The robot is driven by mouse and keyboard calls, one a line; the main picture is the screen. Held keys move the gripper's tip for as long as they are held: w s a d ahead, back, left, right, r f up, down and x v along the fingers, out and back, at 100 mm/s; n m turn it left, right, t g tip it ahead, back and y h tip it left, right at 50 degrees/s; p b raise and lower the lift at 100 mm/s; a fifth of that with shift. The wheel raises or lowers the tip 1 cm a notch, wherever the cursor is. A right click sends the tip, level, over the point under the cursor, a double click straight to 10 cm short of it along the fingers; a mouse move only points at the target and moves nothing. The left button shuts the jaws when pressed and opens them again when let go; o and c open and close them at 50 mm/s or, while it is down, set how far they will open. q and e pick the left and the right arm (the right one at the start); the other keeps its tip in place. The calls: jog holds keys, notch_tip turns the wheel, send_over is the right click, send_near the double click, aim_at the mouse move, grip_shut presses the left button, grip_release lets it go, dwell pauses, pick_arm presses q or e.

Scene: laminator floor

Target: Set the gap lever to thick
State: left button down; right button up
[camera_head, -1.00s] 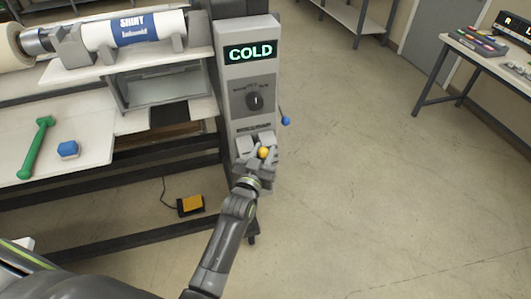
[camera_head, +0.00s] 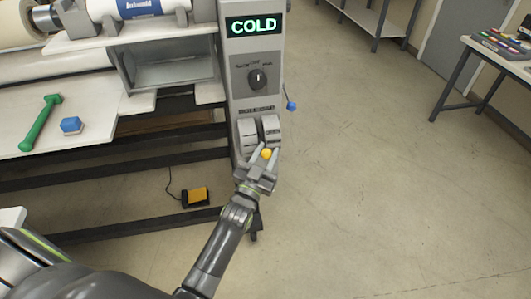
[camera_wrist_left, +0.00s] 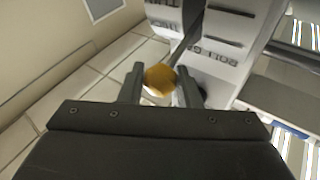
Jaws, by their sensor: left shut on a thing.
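The gap lever ends in a yellow ball knob (camera_head: 266,153), in front of two grey curved cheeks (camera_head: 248,135) low on the grey control column (camera_head: 241,70). My left gripper (camera_head: 265,157) is shut on the knob, one finger on each side. In the left wrist view the knob (camera_wrist_left: 159,80) sits between the two dark fingertips (camera_wrist_left: 160,88), with a dark lever rod running from it toward the column. My right gripper is not in view.
Above the lever are a black dial (camera_head: 258,79) and a display (camera_head: 253,25) reading COLD. A blue-knobbed lever (camera_head: 291,106) sticks out at the column's right. A yellow pedal (camera_head: 197,195) lies on the floor. Open floor (camera_head: 390,180) stretches to the right.

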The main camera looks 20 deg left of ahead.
pick_arm(q)
jog(key=shift+f, duration=0.2)
jog(key=c, duration=1.1)
grip_release()
jog(key=shift+w+d, duration=0.1)
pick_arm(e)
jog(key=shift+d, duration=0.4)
pick_arm(q)
jog(key=b+v, duration=0.1)
jog(key=v, duration=1.6)
jog(key=shift+s+b, duration=0.25)
jog(key=shift+b, duration=0.1)
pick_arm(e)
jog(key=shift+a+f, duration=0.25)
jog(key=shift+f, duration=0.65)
pick_arm(q)
jog(key=shift+r, duration=0.1)
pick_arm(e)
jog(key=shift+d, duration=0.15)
